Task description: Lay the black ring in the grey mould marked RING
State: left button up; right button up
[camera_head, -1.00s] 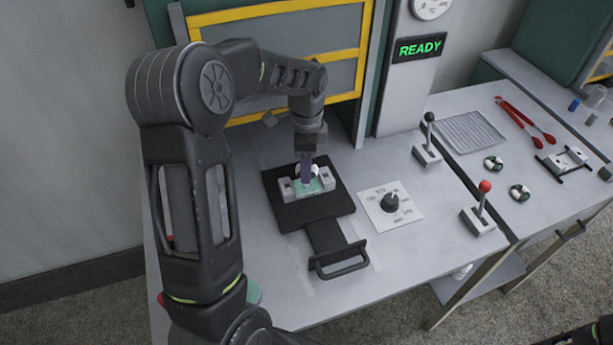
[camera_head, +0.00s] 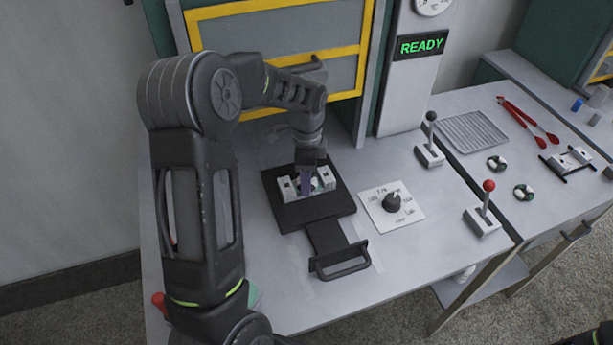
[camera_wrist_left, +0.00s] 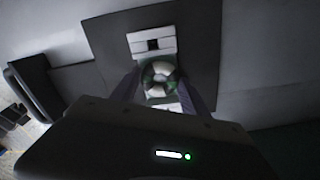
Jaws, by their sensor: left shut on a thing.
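My left gripper (camera_head: 305,188) points down over the grey mould (camera_head: 286,190) on the black sliding plate (camera_head: 330,211). It is shut on a round ring (camera_wrist_left: 160,76), which looks dark with white and green patches. In the left wrist view the ring lies between the two fingers, over the middle of the mould (camera_wrist_left: 152,43). The fingers hide part of the ring and the mould's middle in the head view. I cannot tell whether the ring touches the mould floor. No RING marking is legible. My right gripper is out of view.
The plate's black handle (camera_head: 342,262) faces the front. A dial (camera_head: 391,202) and two levers, black-knobbed (camera_head: 430,140) and red-knobbed (camera_head: 484,208), stand to the right. Two similar rings (camera_head: 497,163) (camera_head: 524,193), red tongs (camera_head: 527,118) and a rack (camera_head: 471,132) lie farther right. The screen (camera_head: 422,45) reads READY.

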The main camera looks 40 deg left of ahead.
pick_arm(q)
jog(key=o, duration=1.3)
jog(key=shift+o, duration=0.2)
jog(key=shift+r+p, duration=0.4)
jog(key=shift+p, duration=0.05)
notch_tip(320, 180, up, 3)
jog(key=shift+f+p, duration=0.15)
jog(key=shift+p, duration=0.8)
notch_tip(320, 180, up, 9)
jog(key=shift+f, duration=0.1)
